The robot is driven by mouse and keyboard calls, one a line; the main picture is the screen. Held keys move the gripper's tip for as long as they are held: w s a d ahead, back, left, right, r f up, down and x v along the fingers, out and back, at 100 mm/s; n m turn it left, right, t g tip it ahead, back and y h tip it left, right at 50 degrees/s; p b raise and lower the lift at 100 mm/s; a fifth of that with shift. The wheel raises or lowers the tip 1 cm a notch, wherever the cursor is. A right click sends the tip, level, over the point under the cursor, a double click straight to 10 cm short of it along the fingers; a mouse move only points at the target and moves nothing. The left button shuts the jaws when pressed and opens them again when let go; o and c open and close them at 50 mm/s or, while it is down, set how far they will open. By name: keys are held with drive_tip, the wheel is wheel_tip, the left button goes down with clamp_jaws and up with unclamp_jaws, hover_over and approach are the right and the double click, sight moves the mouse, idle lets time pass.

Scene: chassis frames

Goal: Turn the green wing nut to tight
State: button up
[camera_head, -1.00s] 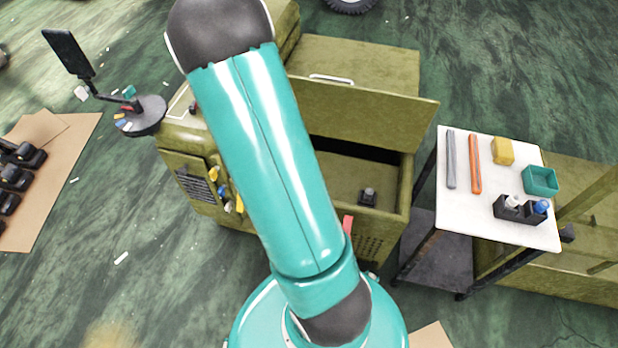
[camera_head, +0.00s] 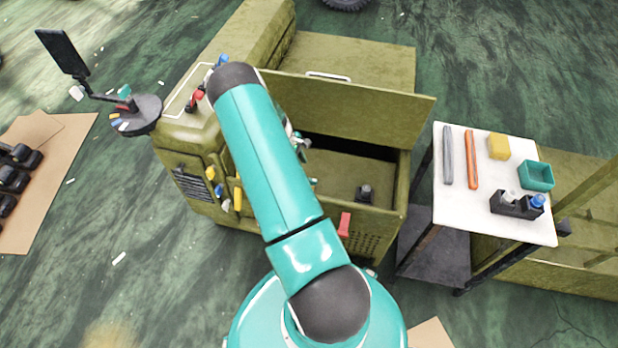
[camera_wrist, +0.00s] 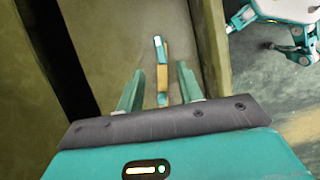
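My gripper (camera_wrist: 160,68) shows in the wrist view with its two green fingers apart. Between and beyond them is a narrow tan-orange piece (camera_wrist: 163,75) with a pale blue-white tip, over an olive-brown surface. I cannot tell whether the fingers touch it. I cannot make out the green wing nut with certainty. In the head view my arm covers the left part of the open olive compartment (camera_head: 335,180). A small green bit (camera_head: 313,181) shows beside the arm there; it may be a fingertip or the nut.
A raised lid (camera_head: 350,115) stands behind the compartment. A small dark block (camera_head: 364,193) sits inside, and a red tab (camera_head: 345,224) is on the front edge. Coloured handles (camera_head: 238,198) are on the front left. A white-topped cart (camera_head: 470,215) with tools stands right.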

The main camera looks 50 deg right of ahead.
sight(310, 179)
drive_tip(key=x, duration=0.8)
drive_tip(key=shift+f, duration=0.35)
drive_tip(key=shift+c, duration=0.3)
clamp_jaws()
